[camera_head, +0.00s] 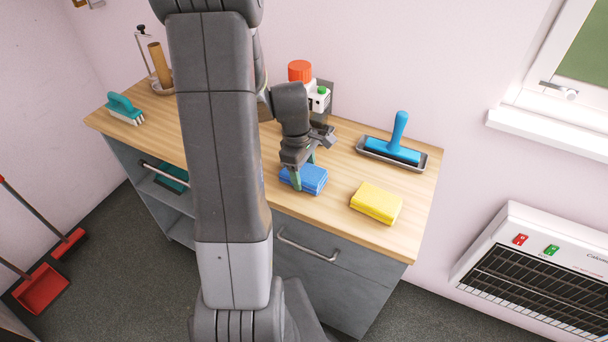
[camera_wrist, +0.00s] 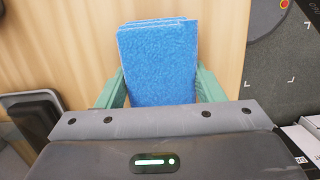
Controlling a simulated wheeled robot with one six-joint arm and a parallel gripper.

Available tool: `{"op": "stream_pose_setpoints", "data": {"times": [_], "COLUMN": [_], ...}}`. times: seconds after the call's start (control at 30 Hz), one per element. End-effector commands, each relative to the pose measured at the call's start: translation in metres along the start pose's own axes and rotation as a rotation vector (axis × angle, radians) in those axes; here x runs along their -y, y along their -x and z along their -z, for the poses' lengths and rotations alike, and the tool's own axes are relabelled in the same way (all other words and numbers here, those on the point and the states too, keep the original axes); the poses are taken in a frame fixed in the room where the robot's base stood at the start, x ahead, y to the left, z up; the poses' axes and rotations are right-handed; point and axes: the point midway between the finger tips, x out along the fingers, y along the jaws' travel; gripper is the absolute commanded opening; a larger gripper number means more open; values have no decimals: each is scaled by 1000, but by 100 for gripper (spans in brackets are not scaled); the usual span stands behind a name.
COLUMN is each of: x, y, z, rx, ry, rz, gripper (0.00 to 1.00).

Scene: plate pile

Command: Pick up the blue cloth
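The blue cloth (camera_head: 312,179) is a folded, thick pad lying on the wooden counter near its front edge. My gripper (camera_head: 305,170) points down over it, with one green finger in front of it and the other behind. In the wrist view the cloth (camera_wrist: 160,60) is upright in the picture between the two green fingers (camera_wrist: 160,85), one along each side. The fingers are wide apart and close against the cloth's sides; whether they press on it cannot be made out. Its lower end is hidden by my gripper's body.
A yellow sponge or cloth (camera_head: 376,202) lies to the right. A blue-handled tool (camera_head: 396,145) rests in a dark tray (camera_head: 420,163) behind it. A red-topped item (camera_head: 300,71) stands behind my gripper. A teal brush (camera_head: 124,107) is at the counter's left.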

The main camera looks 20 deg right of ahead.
Motion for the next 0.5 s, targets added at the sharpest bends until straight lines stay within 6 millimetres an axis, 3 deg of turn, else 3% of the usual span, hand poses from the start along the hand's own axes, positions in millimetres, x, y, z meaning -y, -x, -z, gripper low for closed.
{"op": "stream_pose_setpoints", "data": {"times": [0.1, 0.37, 0.5], "x": [0, 0, -1], "y": [0, 3, 17], "z": [0, 0, -2], "rx": [0, 0, -2], "ry": [0, 0, -2], "rz": [0, -1, -4], "gripper": [39, 39, 39]}}
